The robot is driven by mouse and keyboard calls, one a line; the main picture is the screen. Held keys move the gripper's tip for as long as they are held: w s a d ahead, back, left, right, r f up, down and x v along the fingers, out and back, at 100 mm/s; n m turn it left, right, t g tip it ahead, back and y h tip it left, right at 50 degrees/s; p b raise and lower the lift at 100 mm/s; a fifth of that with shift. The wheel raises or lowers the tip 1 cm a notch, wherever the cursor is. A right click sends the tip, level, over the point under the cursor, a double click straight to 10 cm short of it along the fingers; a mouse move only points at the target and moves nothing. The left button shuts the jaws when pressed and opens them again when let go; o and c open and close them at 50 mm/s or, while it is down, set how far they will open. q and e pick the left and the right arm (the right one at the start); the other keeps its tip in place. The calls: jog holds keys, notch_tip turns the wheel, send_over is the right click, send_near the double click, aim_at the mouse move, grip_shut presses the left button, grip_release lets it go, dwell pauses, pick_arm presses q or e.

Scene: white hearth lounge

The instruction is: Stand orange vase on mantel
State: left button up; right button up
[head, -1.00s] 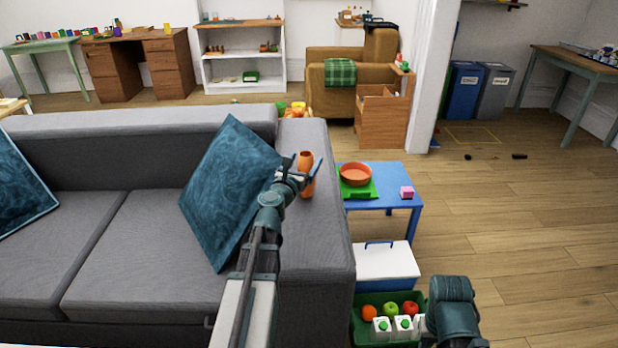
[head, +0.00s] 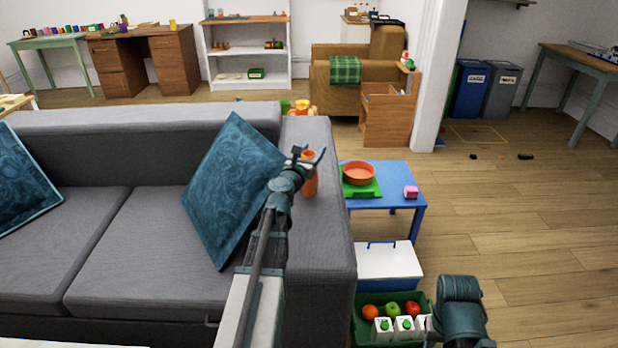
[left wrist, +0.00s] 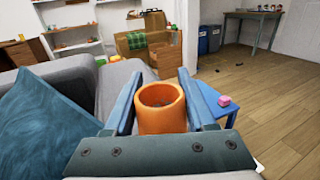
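The orange vase (head: 310,184) stands upright on the right arm of the grey sofa. My left gripper (head: 309,154) is at its upper part, with the fingers spread. In the left wrist view the vase (left wrist: 162,118) shows its open round rim between the two blue fingers of the left gripper (left wrist: 161,80), one on each side. I cannot tell whether either finger touches it. Part of my right arm shows at the lower right of the head view, but its fingertips do not. No mantel is in view.
A teal cushion (head: 232,190) leans close to the left arm. A blue table (head: 400,192) with an orange bowl (head: 359,173) and pink block (head: 411,192) stands right of the sofa. A white-lidded box (head: 388,262) and green crate (head: 362,334) are nearer. Floor on the right is mostly clear.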

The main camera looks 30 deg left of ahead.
pick_arm(q)
grip_shut()
jog(key=shift+r, duration=0.1)
pick_arm(e)
jog(key=shift+r, duration=0.15)
